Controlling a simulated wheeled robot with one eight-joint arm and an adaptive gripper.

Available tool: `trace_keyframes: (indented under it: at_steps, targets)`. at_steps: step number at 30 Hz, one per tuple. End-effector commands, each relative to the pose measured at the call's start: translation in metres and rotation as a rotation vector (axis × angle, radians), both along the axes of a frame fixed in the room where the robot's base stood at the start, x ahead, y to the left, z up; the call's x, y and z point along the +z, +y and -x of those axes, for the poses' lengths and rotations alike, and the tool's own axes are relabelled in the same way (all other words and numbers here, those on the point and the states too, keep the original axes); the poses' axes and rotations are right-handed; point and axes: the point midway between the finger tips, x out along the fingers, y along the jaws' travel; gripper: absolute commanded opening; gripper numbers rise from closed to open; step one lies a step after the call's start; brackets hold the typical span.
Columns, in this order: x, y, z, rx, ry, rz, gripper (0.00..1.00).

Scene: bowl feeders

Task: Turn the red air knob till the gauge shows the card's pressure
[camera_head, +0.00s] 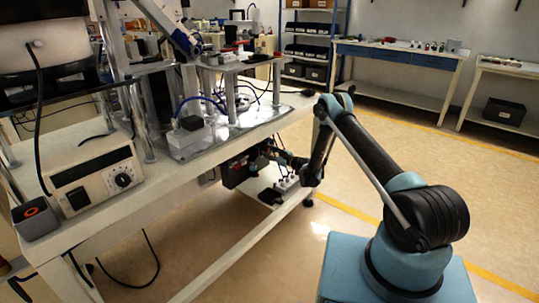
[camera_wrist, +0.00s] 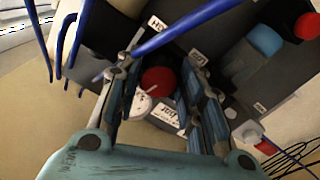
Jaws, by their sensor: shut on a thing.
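The red air knob (camera_wrist: 158,80) sits between the two fingers of my gripper (camera_wrist: 160,68) in the wrist view, and the fingers are shut on it. The white round gauge (camera_wrist: 140,104) lies just below the knob, partly hidden by the left finger; its needle is too small to read. A white label or card (camera_wrist: 165,114) is beside the gauge, with print I cannot read.
A blue cap (camera_wrist: 264,40) and another red knob (camera_wrist: 307,26) stand at the upper right of the wrist view. Blue hoses (camera_wrist: 165,38) cross near the fingers. In the head view the bench (camera_head: 150,195) stands above the unit, with open floor at right.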

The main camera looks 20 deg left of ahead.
Motion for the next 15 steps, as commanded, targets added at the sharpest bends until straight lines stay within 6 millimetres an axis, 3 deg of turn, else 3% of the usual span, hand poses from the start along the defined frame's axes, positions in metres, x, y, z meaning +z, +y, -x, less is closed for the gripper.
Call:
trace_keyframes:
  at_steps: [2, 3, 5, 15]
  targets:
    - [0.0000, -0.0014, -0.0031, -0.006, 0.000, 0.001, 0.12]
    - [0.0001, -0.0014, -0.0030, -0.006, 0.000, 0.001, 0.44]
    - [0.0001, -0.0012, -0.0027, -0.005, -0.001, 0.000, 0.56]
    - [0.0009, -0.0003, -0.0010, -0.002, -0.001, 0.000, 0.56]
